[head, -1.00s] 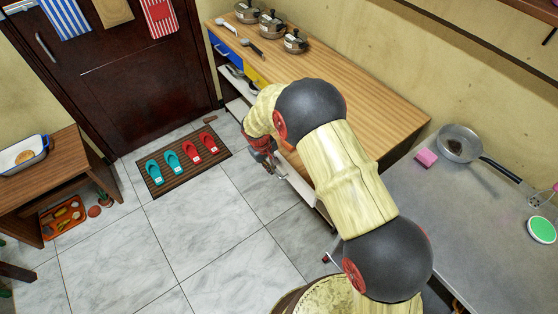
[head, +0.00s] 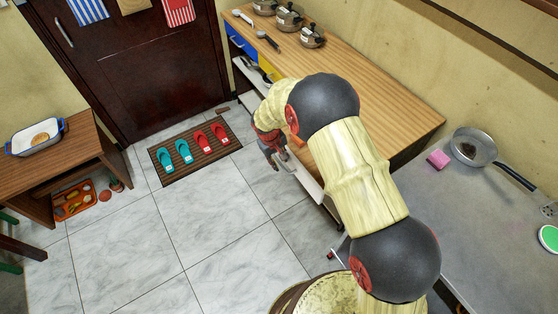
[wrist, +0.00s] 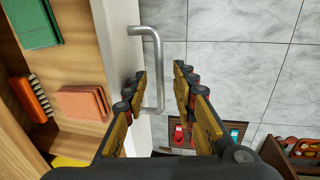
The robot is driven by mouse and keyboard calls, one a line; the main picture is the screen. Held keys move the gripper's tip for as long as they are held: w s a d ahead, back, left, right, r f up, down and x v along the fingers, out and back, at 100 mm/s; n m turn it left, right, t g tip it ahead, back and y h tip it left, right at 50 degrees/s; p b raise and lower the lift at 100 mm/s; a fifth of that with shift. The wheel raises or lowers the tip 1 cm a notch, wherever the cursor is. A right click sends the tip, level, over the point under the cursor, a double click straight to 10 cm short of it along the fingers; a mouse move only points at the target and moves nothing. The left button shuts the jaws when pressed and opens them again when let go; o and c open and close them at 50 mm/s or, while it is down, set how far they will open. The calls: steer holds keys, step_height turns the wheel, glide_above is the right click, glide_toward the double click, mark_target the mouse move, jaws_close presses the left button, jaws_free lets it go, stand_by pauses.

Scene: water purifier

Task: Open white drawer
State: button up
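In the wrist view a grey metal bar handle (wrist: 153,62) stands out from a pale white panel (wrist: 118,28), which looks like the white drawer's front. My gripper (wrist: 160,78) is open. Its two fingers lie on either side of the handle's lower part, with a clear gap on the right; I cannot tell whether the left finger touches it. In the head view my gripper (head: 281,158) is low beside the wooden counter, partly hidden by my arm. A white edge (head: 308,184) shows below the counter there; how far the drawer is open is unclear.
Left of the panel in the wrist view lie a green block (wrist: 32,22), reddish blocks (wrist: 82,102) and an orange brush (wrist: 30,97). The counter (head: 390,105) carries pots. The tiled floor (head: 215,235) is mostly clear, with a mat (head: 165,178) of slippers near the door.

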step_height(320, 180, up, 12)
steer(key=s+a, duration=0.1)
steer(key=a, duration=0.1)
steer(key=shift+s+f, duration=0.15)
stand_by(0.5)
steer(key=s+d+f+g, duration=0.1)
steer(key=s+d, duration=0.1)
steer(key=s, duration=0.3)
steer(key=s+d+r+m+t, duration=0.1)
steer(key=s+d+r+m, duration=0.1)
steer(key=s+d+r, duration=0.4)
steer(key=s+d+r+m+t+y, duration=0.1)
steer(key=s+d+r+m+t, duration=0.1)
steer(key=s+d+r, duration=0.5)
steer(key=s+d+r+m+t, duration=0.2)
steer(key=s+d+r, duration=0.5)
steer(key=s+r, duration=0.4)
step_height(320, 180, up, 5)
steer(key=shift+s+r+m+y, duration=0.1)
steer(key=shift+s+m+y, duration=0.3)
